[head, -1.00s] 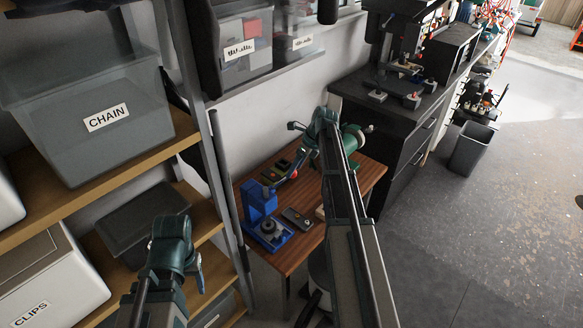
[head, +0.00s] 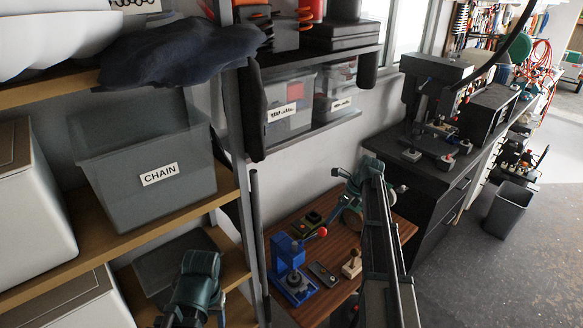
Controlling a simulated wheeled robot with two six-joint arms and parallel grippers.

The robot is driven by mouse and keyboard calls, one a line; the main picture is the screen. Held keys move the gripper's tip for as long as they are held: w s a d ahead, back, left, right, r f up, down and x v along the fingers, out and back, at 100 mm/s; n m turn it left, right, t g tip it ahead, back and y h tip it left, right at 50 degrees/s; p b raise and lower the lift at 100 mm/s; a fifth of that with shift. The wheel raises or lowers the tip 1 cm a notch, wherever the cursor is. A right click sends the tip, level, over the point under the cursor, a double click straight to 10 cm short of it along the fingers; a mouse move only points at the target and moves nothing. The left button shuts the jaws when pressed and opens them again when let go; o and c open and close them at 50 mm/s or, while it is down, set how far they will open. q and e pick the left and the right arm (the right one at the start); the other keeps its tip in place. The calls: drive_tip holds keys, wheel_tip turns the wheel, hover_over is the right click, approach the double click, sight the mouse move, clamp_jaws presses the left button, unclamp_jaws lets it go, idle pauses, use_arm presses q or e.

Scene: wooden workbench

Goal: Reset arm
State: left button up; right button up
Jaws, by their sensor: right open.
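My right arm rises from the bottom right and bends over the small wooden workbench (head: 336,292). My right gripper (head: 342,192) is above the back of the bench, open, partly hidden by the arm; I see nothing held in it. My left arm stands at the lower left in front of the shelves, and its gripper does not show. On the bench stand a blue press (head: 290,270) with a red-knobbed lever, a dark flat device (head: 323,274) and a small wooden piece with a knob (head: 352,264).
Shelves with a grey bin labelled CHAIN (head: 150,185) and a dark cloth (head: 185,50) fill the left. A black cabinet (head: 435,205) with a machine on top stands right of the bench. A grey waste bin (head: 508,210) stands on open floor at the right.

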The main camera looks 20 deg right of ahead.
drive_tip(key=s+a+f+n+g+h+b, duration=0.1)
drive_tip(key=s+a+f+n+b, duration=0.2)
drive_tip(key=a+n, duration=0.3)
drive_tip(key=s+a+f+n+g+b, duration=0.1)
drive_tip(key=s+a+f+n+b, duration=0.15)
drive_tip(key=a, duration=0.65)
drive_tip(key=s+a+f+n+h+b, duration=0.2)
drive_tip(key=s+a+f+n+b, duration=0.2)
drive_tip(key=s+a+n, duration=0.5)
drive_tip(key=s+a+f+n+h+b, duration=0.2)
drive_tip(key=s+a+f+n+b, duration=0.2)
drive_tip(key=s+a+n, duration=0.5)
drive_tip(key=shift+s+a+f+n+g+b, duration=0.3)
drive_tip(key=shift+s+f+n, duration=0.85)
drive_tip(key=shift+n, duration=2.1)
drive_tip(key=shift+d, duration=0.1)
